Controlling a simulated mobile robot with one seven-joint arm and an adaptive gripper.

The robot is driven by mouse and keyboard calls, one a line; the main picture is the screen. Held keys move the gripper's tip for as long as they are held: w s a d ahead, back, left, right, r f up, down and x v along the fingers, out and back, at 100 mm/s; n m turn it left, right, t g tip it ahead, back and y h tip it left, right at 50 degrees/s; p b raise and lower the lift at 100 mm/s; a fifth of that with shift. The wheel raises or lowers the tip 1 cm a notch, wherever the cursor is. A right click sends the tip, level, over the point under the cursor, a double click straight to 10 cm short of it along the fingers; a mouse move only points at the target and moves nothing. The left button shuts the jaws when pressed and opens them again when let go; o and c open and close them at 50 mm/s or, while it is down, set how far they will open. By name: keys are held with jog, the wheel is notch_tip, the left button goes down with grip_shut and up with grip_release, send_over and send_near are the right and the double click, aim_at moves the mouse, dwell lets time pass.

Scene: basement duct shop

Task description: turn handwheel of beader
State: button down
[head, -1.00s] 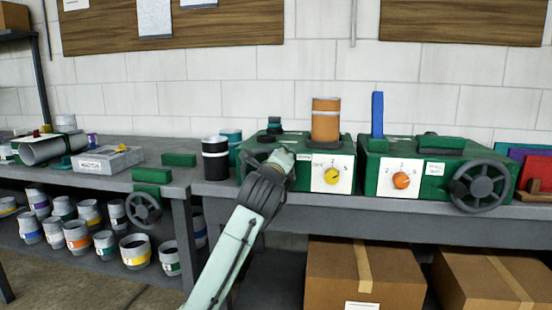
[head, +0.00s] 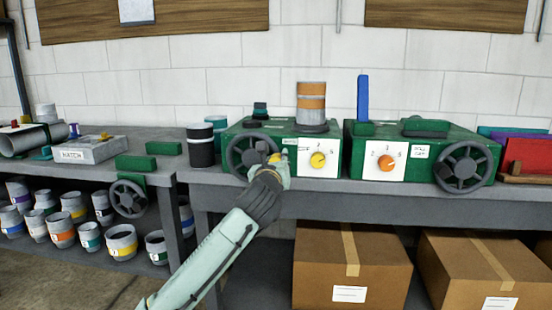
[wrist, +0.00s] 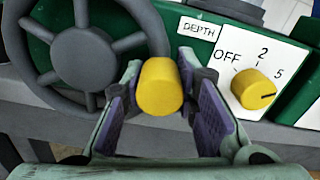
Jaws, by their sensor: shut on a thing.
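A green machine (head: 330,143) with a yellow dial stands on the bench, a dark grey handwheel (head: 250,148) on its front left. The wheel also shows in the wrist view (wrist: 85,55), with the label DEPTH (wrist: 199,28) beside it. My gripper (head: 274,164) is at the wheel's right side. In the wrist view my gripper (wrist: 160,95) has its fingers on both sides of a yellow cylindrical handle (wrist: 159,86) at the wheel's rim, shut on it. The handle's base is hidden. The yellow dial (wrist: 253,89) is apart, to the right.
A second green machine (head: 440,145) with an orange dial (head: 387,161) and its own handwheel (head: 463,167) stands to the right. A third handwheel (head: 128,198) hangs at the left bench. A black-and-white can (head: 200,146) stands left of the first machine. Cardboard boxes (head: 350,262) sit below.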

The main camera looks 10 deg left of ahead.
jog(key=shift+d+f+m, duration=0.1)
jog(key=shift+f+m, duration=0.3)
jog(key=c, duration=1.5)
grip_release()
jog(key=shift+c, duration=0.2)
jog(key=shift+r, duration=0.1)
jog(key=shift+s, duration=0.1)
jog(key=s, duration=1.2)
jog(key=shift+w, duration=0.1)
